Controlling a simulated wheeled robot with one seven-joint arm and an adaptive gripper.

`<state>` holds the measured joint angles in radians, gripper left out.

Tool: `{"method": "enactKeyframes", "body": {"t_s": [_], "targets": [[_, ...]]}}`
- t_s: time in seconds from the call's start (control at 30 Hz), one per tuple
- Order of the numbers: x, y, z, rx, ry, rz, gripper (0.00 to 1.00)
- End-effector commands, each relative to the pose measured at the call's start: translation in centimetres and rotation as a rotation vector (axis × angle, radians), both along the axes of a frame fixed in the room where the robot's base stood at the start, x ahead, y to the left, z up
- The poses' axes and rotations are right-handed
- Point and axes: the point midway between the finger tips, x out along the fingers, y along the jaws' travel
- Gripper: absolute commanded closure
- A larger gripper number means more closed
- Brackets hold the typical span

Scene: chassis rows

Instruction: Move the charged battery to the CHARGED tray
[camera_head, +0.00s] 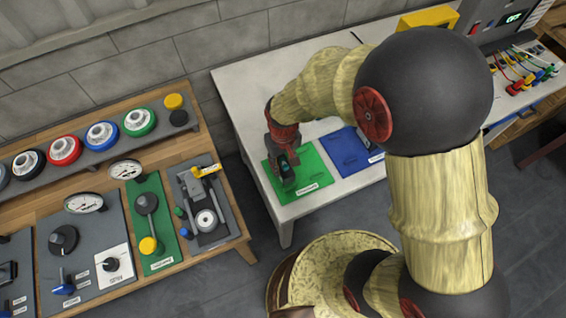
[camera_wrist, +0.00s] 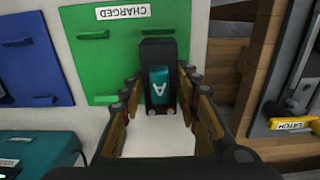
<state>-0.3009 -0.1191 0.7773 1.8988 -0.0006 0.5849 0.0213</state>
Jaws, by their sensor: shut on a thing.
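The battery (camera_wrist: 160,85), a black block with a teal face marked "A", sits between the fingers of my gripper (camera_wrist: 158,98) in the wrist view. My gripper (camera_head: 284,165) is shut on it. The green tray (camera_wrist: 88,62), labelled CHARGED, lies behind and below the battery in the wrist view. In the head view the green tray (camera_head: 313,172) lies flat on the white table, with my gripper and the dark battery (camera_head: 288,178) over its left part. I cannot tell whether the battery touches the tray.
A blue tray (camera_head: 345,148) lies to the right of the green one on the white table (camera_head: 240,88). A teal box (camera_wrist: 38,150) shows at lower left in the wrist view. A wooden bench (camera_head: 222,180) with knobs and a latch panel stands to the left, across a gap.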

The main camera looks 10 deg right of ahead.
Motion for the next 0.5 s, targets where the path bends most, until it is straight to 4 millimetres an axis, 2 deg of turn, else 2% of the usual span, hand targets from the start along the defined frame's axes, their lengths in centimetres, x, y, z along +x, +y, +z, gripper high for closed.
{"method": "enactKeyframes", "body": {"t_s": [0.5], "targets": [[0.07, 0.02, -0.81, 0.0, -0.001, 0.0, 1.0]]}}
